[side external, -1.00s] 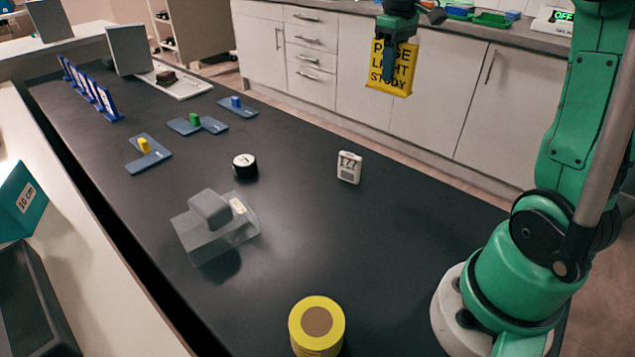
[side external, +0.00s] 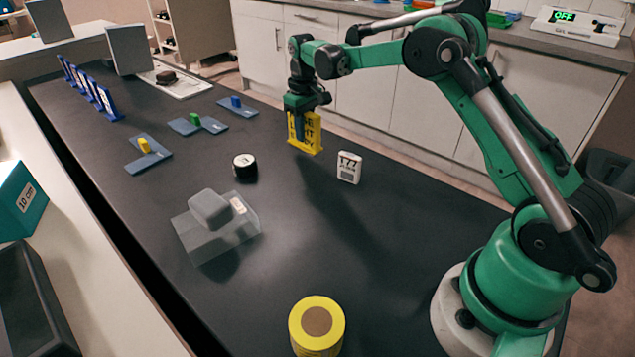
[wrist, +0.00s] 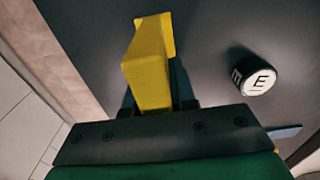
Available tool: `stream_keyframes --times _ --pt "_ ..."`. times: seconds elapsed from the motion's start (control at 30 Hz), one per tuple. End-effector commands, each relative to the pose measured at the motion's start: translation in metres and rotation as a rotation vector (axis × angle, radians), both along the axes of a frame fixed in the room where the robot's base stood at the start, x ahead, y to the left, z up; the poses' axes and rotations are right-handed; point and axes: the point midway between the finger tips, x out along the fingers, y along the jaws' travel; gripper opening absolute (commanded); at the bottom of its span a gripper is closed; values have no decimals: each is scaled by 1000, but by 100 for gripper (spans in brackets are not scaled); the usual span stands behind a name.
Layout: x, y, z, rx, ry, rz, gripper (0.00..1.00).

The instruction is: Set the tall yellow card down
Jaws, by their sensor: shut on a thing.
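The tall yellow card (side external: 305,134) carries dark lettering and stands upright in my gripper (side external: 303,120). My gripper is shut on the card from above and its finger covers part of the lettering. The card is over the far side of the black table, left of the white "177" block. I cannot tell whether its lower edge touches the table. In the wrist view the card (wrist: 148,70) shows its yellow top edge, with a wider yellow part at its far end.
The white "177" block (side external: 349,167) stands just right of the card. A black-and-white round piece (side external: 245,167) is to its left, and a grey clear-based block (side external: 215,222) is nearer. Blue plates with coloured pegs (side external: 198,124) lie farther left. A yellow cylinder (side external: 316,322) stands in front.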

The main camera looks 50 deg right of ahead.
Motion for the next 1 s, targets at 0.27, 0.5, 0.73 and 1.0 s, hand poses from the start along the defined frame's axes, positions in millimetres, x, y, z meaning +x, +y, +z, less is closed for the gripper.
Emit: stream_keyframes --times 0.27,0.5,0.73,1.0 --pt "0 0 -29 0 0 0 0" --pt "0 0 -29 0 0 0 0" --pt "0 0 -31 0 0 0 52" --pt "0 0 -31 0 0 0 52"
